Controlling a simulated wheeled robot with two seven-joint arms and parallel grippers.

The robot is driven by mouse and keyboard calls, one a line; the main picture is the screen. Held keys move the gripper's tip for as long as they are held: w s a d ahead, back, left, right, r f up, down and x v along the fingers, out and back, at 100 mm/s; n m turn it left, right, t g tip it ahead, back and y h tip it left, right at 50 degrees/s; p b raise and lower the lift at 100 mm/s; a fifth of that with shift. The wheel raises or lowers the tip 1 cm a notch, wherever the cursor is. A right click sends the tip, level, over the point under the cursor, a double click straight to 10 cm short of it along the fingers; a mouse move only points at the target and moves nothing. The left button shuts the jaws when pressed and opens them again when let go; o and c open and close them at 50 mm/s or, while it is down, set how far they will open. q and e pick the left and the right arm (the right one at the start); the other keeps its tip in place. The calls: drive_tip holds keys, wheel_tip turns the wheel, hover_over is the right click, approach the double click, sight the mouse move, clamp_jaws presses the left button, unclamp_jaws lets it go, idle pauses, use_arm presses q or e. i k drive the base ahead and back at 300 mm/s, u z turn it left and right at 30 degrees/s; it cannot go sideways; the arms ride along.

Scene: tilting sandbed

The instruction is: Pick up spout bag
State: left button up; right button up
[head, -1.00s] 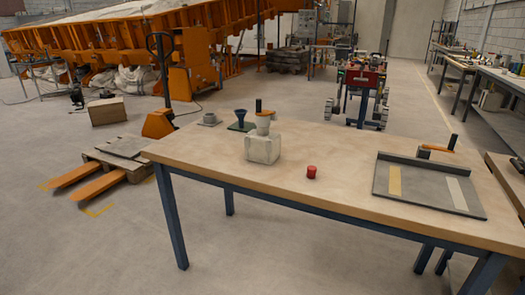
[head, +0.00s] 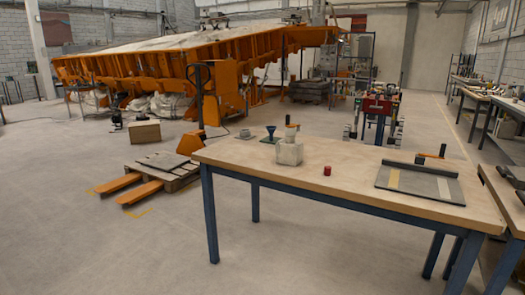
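The spout bag looks like the pale, block-shaped bag (head: 289,153) with a narrower neck on top. It stands upright on the wooden-topped table (head: 345,189), left of the table's middle. An orange piece shows at or just behind its neck; I cannot tell whether it touches. A small red cap-like piece (head: 327,170) lies on the table to the right of the bag. Neither of my grippers is in the head view, and nothing is touching the bag.
A blue funnel (head: 270,131) and a grey ring-shaped piece (head: 245,134) sit left of the bag. A grey tray (head: 443,187) lies at the table's right. A pallet (head: 163,171) on an orange pallet jack stands left. The floor in front is clear.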

sight(290, 152)
drive_tip(key=u, duration=0.95)
drive_tip(key=i, duration=1.25)
drive_tip(key=u, duration=0.3)
drive_tip(key=i, duration=1.25)
drive_tip(key=z, duration=0.85)
